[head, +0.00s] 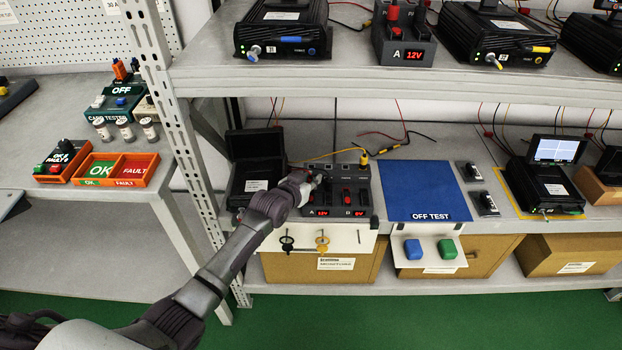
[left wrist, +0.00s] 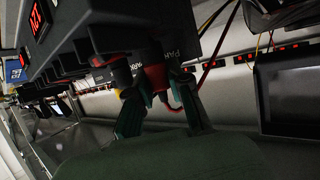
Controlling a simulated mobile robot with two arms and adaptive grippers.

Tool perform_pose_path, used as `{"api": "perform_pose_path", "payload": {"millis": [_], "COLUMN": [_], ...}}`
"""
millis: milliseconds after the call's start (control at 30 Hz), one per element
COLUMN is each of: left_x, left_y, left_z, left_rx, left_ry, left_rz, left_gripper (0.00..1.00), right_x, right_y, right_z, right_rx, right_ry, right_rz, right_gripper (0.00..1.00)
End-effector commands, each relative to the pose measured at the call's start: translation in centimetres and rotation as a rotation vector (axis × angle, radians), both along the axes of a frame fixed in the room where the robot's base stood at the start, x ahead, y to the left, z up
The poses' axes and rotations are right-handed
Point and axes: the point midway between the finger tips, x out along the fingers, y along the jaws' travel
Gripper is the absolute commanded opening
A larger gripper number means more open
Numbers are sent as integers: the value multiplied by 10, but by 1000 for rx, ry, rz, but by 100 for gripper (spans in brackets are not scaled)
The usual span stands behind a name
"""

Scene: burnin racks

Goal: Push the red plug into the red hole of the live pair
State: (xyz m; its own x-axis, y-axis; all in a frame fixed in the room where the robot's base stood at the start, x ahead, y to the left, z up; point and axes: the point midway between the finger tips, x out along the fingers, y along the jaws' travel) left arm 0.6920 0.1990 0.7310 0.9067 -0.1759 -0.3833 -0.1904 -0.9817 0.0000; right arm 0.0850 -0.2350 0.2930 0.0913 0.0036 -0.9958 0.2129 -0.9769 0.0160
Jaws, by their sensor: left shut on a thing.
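The power supply unit (head: 337,218) sits on the lower shelf, with two lit red displays marked A and B and red switches above them. My left gripper (head: 313,179) is over its left rear part and hides the sockets there. In the left wrist view my left gripper (left wrist: 160,100) is shut on the red plug (left wrist: 155,78), whose red lead loops below it. The plug's front end is against or very near the dark unit face; I cannot tell how deep it sits. A yellow plug (head: 364,159) stands at the unit's right rear. My right gripper is not in view.
A blue OFF TEST mat (head: 422,190) lies clear to the right. Loose red, black and yellow leads run behind. The upper shelf (head: 350,82) with black devices overhangs. A rack post (head: 185,150) stands left.

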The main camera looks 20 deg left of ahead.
Motion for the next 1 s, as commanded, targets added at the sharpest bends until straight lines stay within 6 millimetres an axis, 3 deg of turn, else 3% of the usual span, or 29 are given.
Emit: {"api": "perform_pose_path", "payload": {"millis": [700,733,800,900,1000], "left_x": [0,0,0,0,0], "left_y": [0,0,0,1,1], "left_z": [-8,-8,-8,-9,-8], "left_rx": [0,0,1,1,1], "left_ry": [2,2,3,3,3], "left_rz": [0,0,1,1,1], "left_gripper": [0,22,34,48,48], "right_x": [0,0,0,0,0], "right_y": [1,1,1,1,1], "right_z": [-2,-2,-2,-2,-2], "right_rx": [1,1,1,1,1], "right_ry": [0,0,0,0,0], "right_rz": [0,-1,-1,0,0], "right_gripper": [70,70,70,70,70]}}
